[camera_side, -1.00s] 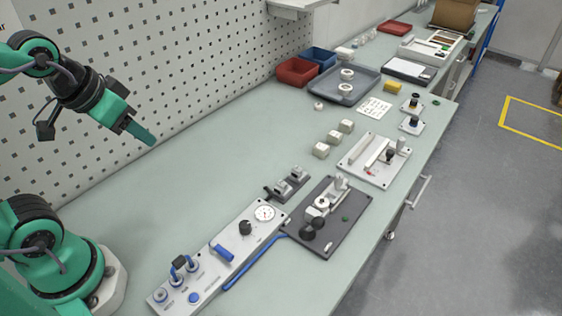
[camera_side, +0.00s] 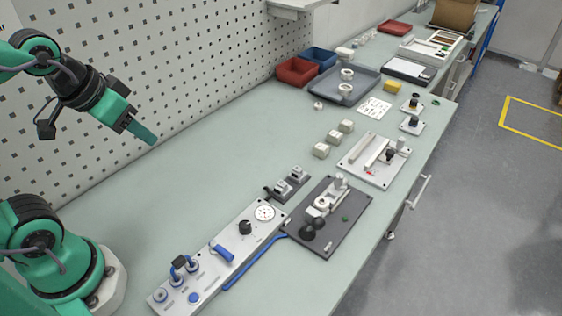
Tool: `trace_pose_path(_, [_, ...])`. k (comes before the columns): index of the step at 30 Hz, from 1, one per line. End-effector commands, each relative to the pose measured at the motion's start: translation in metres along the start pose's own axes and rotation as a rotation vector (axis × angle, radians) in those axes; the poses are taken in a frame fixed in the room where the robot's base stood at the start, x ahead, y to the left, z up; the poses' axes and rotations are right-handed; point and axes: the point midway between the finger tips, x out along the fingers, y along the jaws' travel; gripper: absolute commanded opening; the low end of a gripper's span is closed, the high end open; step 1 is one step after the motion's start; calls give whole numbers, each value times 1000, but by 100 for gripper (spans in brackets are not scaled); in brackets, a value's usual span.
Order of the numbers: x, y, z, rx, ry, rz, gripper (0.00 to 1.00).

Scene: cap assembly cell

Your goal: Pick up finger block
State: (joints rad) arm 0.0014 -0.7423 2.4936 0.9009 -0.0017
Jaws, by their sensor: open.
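My gripper (camera_side: 143,134) hangs in the air at the left, in front of the perforated wall and above the bench. Its green fingers point down and right, and nothing is seen between them; they show nearly side-on. No part is clearly marked as the finger block. Two small grey blocks (camera_side: 289,182) sit on a dark base near the middle of the bench, well to the right of and below my gripper in the picture. Several cream blocks (camera_side: 321,151) stand in a row farther back. I cannot tell which of these is the finger block.
A control panel (camera_side: 205,262) with a gauge and blue handle lies in front. Beside it is a dark fixture plate (camera_side: 350,215); a light plate (camera_side: 375,166) lies behind. Red (camera_side: 297,71) and blue bins and a grey tray (camera_side: 341,97) stand farther back. The left bench is clear.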

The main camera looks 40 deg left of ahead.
Motion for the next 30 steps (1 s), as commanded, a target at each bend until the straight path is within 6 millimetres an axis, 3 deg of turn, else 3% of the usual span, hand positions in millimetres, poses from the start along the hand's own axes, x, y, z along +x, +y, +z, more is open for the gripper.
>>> trace_pose_path(7, [2, 4, -18, -1, -32, 8, 45])
trace_pose_path(14, [11, 13, -51, -3, -85, 18, 45])
trace_pose_path(30, [60, 45, -126, -6, -216, 32, 45])
